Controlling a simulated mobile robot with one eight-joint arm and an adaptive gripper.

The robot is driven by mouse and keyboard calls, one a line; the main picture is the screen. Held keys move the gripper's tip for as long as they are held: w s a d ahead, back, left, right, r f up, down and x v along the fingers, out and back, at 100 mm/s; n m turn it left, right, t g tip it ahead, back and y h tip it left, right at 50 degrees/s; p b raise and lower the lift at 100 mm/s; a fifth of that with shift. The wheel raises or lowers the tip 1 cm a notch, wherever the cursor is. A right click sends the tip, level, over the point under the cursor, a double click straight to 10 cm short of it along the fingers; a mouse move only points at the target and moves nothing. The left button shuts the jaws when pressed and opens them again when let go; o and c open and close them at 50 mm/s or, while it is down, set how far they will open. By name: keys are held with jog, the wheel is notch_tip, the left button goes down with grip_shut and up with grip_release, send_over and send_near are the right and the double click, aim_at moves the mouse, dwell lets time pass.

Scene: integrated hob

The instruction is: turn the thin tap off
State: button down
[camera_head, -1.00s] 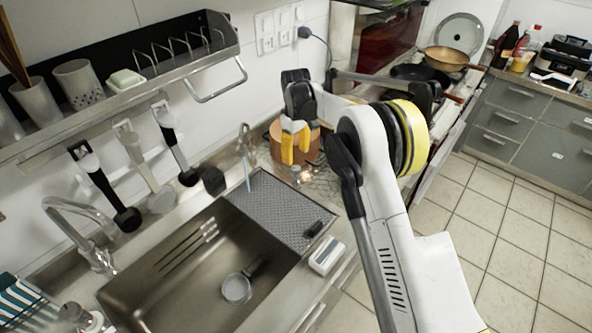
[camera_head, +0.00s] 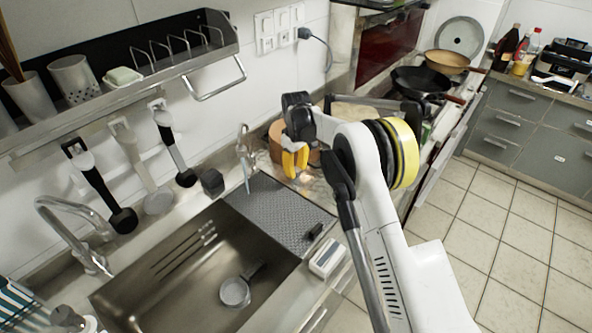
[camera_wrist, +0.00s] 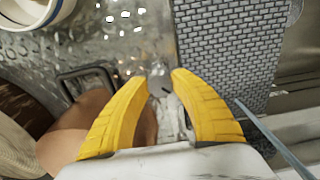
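The thin tap (camera_head: 243,143) is a slim metal spout behind the sink, by the wall, in the head view. A thin bluish line (camera_head: 247,178) runs down from it to the grey textured mat, like a stream of water. A similar line (camera_wrist: 272,140) crosses the lower right of the wrist view, where the tap itself cannot be made out. My gripper (camera_head: 295,168) has yellow fingers and hangs to the right of the tap, apart from it.
The grey textured mat (camera_head: 275,212) lies at the sink's (camera_head: 180,290) right end. A larger curved tap (camera_head: 75,235) stands at the left. A round wooden-coloured pot (camera_head: 277,150) sits close behind my gripper. A metal shelf (camera_head: 200,62) with utensils hangs above.

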aim_at(296, 169)
jog(key=shift+m, duration=0.4)
jog(key=m+p, duration=0.1)
jog(key=m, duration=0.2)
jog(key=shift+m, duration=2.5)
jog(key=c, duration=1)
grip_release()
jog(key=shift+c, duration=0.2)
notch_tip(296, 169, up, 12)
